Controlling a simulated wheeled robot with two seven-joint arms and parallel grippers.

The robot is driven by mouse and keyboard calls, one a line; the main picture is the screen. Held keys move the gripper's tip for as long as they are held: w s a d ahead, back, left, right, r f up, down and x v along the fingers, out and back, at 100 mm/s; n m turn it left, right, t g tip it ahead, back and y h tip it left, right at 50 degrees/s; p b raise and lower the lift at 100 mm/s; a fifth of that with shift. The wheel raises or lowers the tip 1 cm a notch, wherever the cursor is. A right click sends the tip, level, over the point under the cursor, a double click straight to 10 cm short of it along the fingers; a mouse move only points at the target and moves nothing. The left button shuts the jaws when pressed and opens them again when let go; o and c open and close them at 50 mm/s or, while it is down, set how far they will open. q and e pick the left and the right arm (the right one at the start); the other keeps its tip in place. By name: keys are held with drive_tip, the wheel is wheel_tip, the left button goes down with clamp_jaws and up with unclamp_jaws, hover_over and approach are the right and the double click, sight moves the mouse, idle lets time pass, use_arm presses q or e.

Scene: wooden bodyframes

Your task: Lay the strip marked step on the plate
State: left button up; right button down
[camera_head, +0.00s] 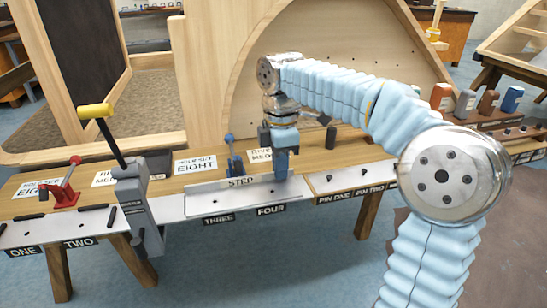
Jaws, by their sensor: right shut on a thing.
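The strip marked STEP (217,186) is long and pale. It lies along the front of the bench, at the pale plate (200,209) above the labels THREE and FOUR. A small gap between strip and plate cannot be ruled out. My right gripper (282,176) points down at the strip's right end and is shut on it. Its fingertips are small and partly hidden, with blue parts around them. A blue clamp (234,157) stands upright behind the strip, left of the gripper. My left gripper is not in view.
A grey lever tool (134,200) with a yellow handle stands left of the strip. The plate with PIN ONE and PIN TWO (347,181) lies to the right. A wooden frame (215,75) rises behind.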

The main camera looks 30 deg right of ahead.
drive_tip(key=shift+f, duration=0.45)
wheel_tip(320, 180, down, 3)
drive_tip(key=b, duration=0.2)
drive_tip(key=shift+r+b, duration=0.2)
drive_tip(key=shift+b, duration=0.2)
drive_tip(key=w+p, duration=0.2)
drive_tip(key=p, duration=0.1)
drive_tip(key=shift+w+d+r, duration=0.3)
drive_tip(key=shift+w, duration=0.1)
drive_tip(key=shift+w+d+f, duration=0.1)
drive_tip(key=shift+w+d, duration=0.15)
drive_tip(key=shift+w, duration=0.65)
drive_tip(key=shift+f, duration=0.65)
drive_tip(key=c, duration=1.2)
unclamp_jaws()
